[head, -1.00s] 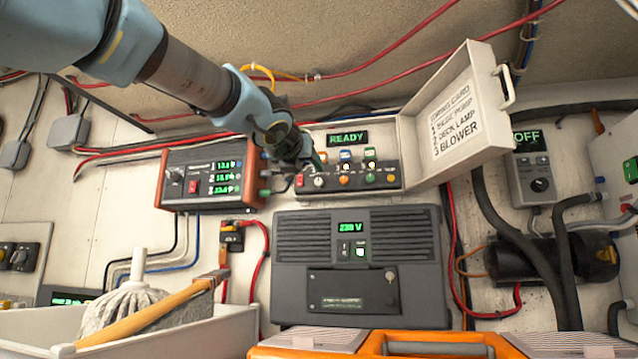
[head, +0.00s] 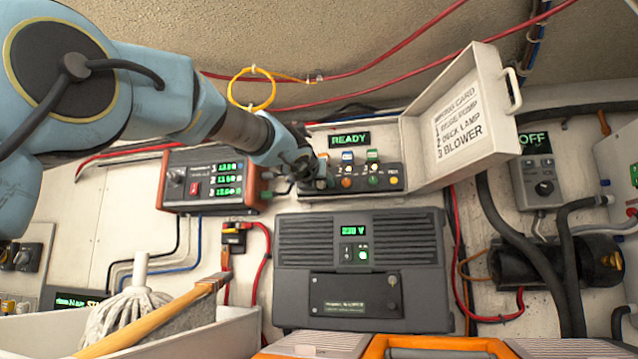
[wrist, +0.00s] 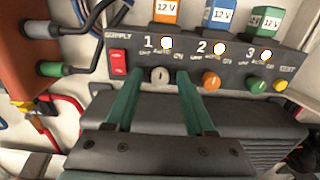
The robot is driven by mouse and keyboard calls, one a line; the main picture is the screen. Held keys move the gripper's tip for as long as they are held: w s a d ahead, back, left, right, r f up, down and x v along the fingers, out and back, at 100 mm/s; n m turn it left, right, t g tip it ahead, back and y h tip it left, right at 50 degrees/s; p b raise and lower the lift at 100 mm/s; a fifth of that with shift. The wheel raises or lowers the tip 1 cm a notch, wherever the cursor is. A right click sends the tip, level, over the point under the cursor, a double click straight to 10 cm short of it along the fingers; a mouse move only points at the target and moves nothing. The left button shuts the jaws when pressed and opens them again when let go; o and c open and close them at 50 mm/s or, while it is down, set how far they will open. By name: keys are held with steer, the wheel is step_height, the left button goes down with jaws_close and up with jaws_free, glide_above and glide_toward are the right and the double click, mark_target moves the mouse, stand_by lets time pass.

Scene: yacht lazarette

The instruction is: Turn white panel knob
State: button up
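The white panel knob (wrist: 160,77) sits under number 1 on the dark switch panel (wrist: 228,62). My gripper (wrist: 157,80) is open, with one green finger on each side of the white knob. A gap shows between the knob and each finger; I cannot tell how deep the tips reach beside it. In the head view my gripper (head: 315,186) covers the left end of the panel and hides the white knob. The display above the panel (head: 349,139) reads READY.
An orange knob (wrist: 211,80), a green knob (wrist: 257,85) and a yellow TEST button (wrist: 280,86) lie to the right. A red switch (wrist: 119,62) is at the left. The open white cover (head: 460,115) stands out at right. A grey 230 V unit (head: 358,270) is below.

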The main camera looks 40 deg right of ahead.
jaws_close()
steer(key=shift+n, duration=0.4)
steer(key=n, duration=0.3)
steer(key=shift+n, duration=0.3)
steer(key=shift+n+b, duration=0.5)
steer(key=shift+n, duration=1.7)
steer(key=shift+o, duration=0.5)
jaws_free()
